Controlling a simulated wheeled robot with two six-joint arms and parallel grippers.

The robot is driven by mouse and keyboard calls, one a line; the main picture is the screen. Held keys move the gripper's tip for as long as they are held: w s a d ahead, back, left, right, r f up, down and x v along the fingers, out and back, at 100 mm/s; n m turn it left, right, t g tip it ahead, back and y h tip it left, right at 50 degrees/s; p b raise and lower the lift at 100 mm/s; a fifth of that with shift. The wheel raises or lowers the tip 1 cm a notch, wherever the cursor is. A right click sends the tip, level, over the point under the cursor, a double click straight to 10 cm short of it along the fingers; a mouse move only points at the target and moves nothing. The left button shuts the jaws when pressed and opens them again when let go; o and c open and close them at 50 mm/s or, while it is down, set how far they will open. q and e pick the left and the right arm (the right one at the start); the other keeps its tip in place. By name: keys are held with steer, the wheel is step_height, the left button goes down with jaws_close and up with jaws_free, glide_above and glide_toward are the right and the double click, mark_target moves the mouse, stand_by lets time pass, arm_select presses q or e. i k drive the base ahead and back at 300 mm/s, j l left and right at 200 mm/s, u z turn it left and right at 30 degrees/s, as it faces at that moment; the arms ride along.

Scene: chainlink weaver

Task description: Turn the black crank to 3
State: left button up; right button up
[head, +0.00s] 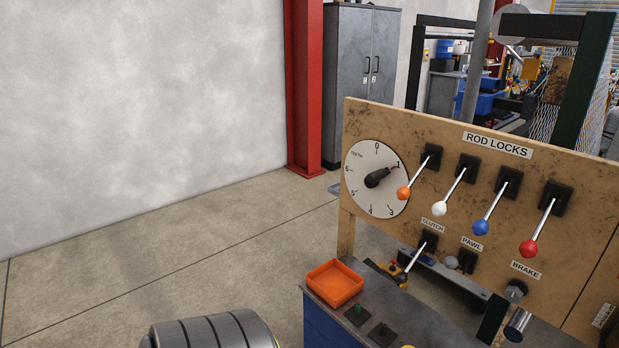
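The black crank (378,178) sits at the middle of a round white dial (361,160) on the wooden panel. The crank's arm points right and slightly up, at about the 1. The 3 is at the lower right of the dial. Neither of my grippers shows in the head view.
Levers with orange (403,193), white (440,209), blue (481,228) and red (528,249) knobs hang right of the dial; the orange knob is close to its rim. An orange tray (314,284) stands below. The floor left is clear.

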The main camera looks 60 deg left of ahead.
mark_target(371, 181)
steer(key=u, duration=1.65)
